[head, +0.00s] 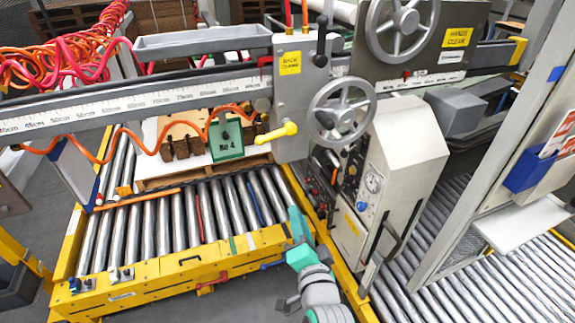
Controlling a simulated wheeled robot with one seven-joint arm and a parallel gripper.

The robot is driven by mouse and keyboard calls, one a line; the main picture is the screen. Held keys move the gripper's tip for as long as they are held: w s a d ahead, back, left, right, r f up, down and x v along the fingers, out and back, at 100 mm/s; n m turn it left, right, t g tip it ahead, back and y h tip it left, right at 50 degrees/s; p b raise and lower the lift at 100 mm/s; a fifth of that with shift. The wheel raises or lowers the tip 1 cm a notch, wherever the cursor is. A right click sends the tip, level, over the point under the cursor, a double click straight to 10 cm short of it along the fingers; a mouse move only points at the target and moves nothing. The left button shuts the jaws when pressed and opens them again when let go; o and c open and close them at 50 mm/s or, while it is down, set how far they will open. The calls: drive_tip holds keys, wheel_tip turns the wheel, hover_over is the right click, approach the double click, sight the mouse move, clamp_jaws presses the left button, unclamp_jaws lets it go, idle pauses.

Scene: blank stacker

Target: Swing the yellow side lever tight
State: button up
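The yellow side lever (276,133) sticks out to the left from the lower part of the grey clamp housing (300,105), below the long ruler beam. It lies close to level, its rounded tip at the left end. Nothing of mine touches the lever.
A handwheel (342,113) and a black-knobbed lever (321,40) are right of the yellow lever. A coiled orange hose hangs to its left. A green block (226,138) marked No 4 stands behind the rollers (160,225). A cream control box (407,150) stands at right.

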sight(272, 139)
wheel_tip(272, 139, up, 15)
drive_tip(key=w+a+m+y, duration=0.2)
drive_tip(key=w+a+y, duration=0.1)
drive_tip(key=y, duration=0.1)
drive_tip(key=shift+t, duration=0.3)
drive_tip(key=shift+x, duration=4.65)
drive_tip(key=shift+w+d+f, duration=0.1)
drive_tip(key=shift+w+d, duration=0.05)
drive_tip(key=shift+w, duration=0.1)
drive_tip(key=d+f+n, duration=0.1)
drive_tip(key=n, duration=0.3)
drive_tip(key=d+f+n, duration=0.1)
drive_tip(key=n, duration=0.4)
drive_tip(key=w+d+f+n, duration=0.1)
drive_tip(key=d+f+n, duration=0.1)
drive_tip(key=n, duration=0.3)
drive_tip(key=d+n, duration=0.1)
drive_tip(key=n, duration=0.1)
drive_tip(key=shift+w+d+n, duration=0.1)
drive_tip(key=shift+w+n, duration=0.2)
drive_tip(key=v, duration=0.9)
